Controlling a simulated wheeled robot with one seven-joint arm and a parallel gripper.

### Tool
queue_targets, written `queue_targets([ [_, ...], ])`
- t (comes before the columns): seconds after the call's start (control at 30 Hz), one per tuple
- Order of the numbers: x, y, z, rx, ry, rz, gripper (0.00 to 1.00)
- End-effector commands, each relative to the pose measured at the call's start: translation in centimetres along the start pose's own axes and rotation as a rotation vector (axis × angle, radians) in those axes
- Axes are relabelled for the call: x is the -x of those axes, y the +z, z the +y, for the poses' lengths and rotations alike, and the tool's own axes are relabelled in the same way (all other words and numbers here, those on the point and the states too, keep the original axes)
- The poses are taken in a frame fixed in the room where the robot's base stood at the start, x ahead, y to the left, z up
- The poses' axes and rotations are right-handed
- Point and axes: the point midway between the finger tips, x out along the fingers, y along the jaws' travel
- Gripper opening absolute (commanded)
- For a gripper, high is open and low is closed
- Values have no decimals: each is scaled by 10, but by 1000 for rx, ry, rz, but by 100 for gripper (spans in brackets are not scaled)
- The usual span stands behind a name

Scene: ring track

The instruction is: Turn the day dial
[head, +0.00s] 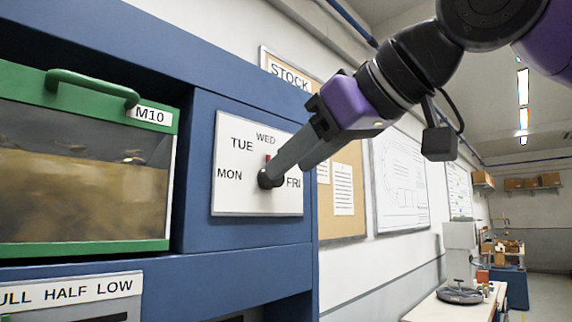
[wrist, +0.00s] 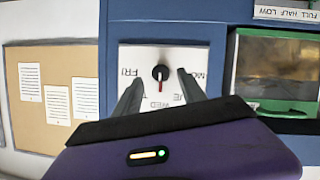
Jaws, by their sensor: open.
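The day dial (wrist: 160,72) is a small black knob with a red pointer on a white plate (head: 232,196). The plate reads MON, TUE, WED and FRI, with another label partly hidden. The red pointer is towards WED; its tip shows above the fingers in the head view. The wrist view is upside down. My gripper (head: 277,170) reaches in from the right and covers much of the dial. In the wrist view, its two fingers (wrist: 158,78) are open, one on each side of the knob, with gaps; I cannot tell whether they touch the plate.
A green-framed clear bin (head: 80,170) labelled M10 sits left of the plate in the blue cabinet (head: 245,252). A FULL HALF LOW label (head: 75,291) is below it. A cork board (head: 350,165) hangs at right, and a white bench (head: 440,308) stands farther off.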

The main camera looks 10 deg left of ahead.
Motion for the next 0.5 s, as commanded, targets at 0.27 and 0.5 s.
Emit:
queue_targets([
  [0.27,-29,-1,1,0,1,1,48],
  [0.5,-33,0,1,0,1,1,48],
])
